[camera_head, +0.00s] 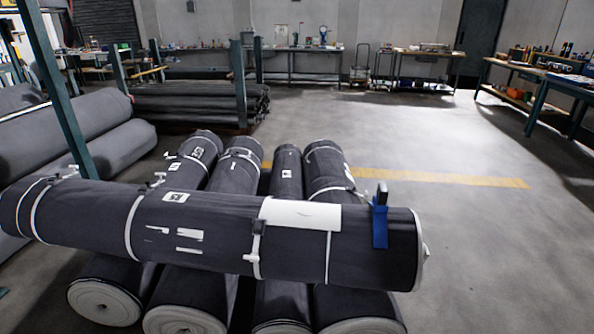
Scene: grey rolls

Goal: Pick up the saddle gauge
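What looks like the saddle gauge (380,226) is a blue piece with a dark upright part on top. It sits over the upper side of the top grey roll (300,255), near that roll's right end. Its blue front hangs down the near side of the roll, and its far side is hidden. The top roll lies crosswise over several other rolls. My gripper is not in view.
Several grey rolls (325,172) lie under the top roll, pointing away. White straps and small clamps (257,235) sit on the top roll. A green post (55,90) and more rolls (100,140) stand left. Floor (480,240) to the right is clear.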

